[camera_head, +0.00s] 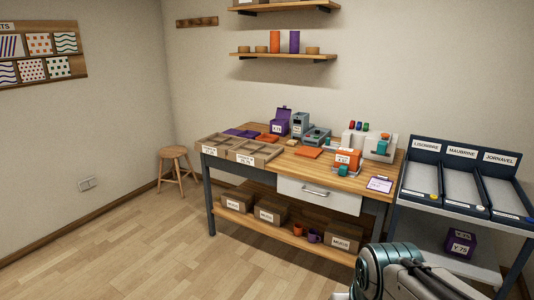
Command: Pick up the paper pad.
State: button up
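A small white paper pad (380,184) with purple marks and a dark strip at its top edge lies flat at the front right corner of the wooden workbench (350,181). Nothing covers it. Part of my arm, grey with a dark teal joint, shows at the bottom right, below and in front of the bench. The fingers of my gripper do not show, so I cannot see what they hold.
Compartment trays (256,150) sit at the bench's left. A rack of three sloped bins (460,180) stands at the right. A stool (174,163) stands left; the front floor is clear.

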aim_at(293, 142)
jog(key=u, duration=0.75)
jog(key=i, duration=3.35)
jog(key=z, duration=1.2)
jog(key=i, duration=0.8)
jog(key=z, duration=0.55)
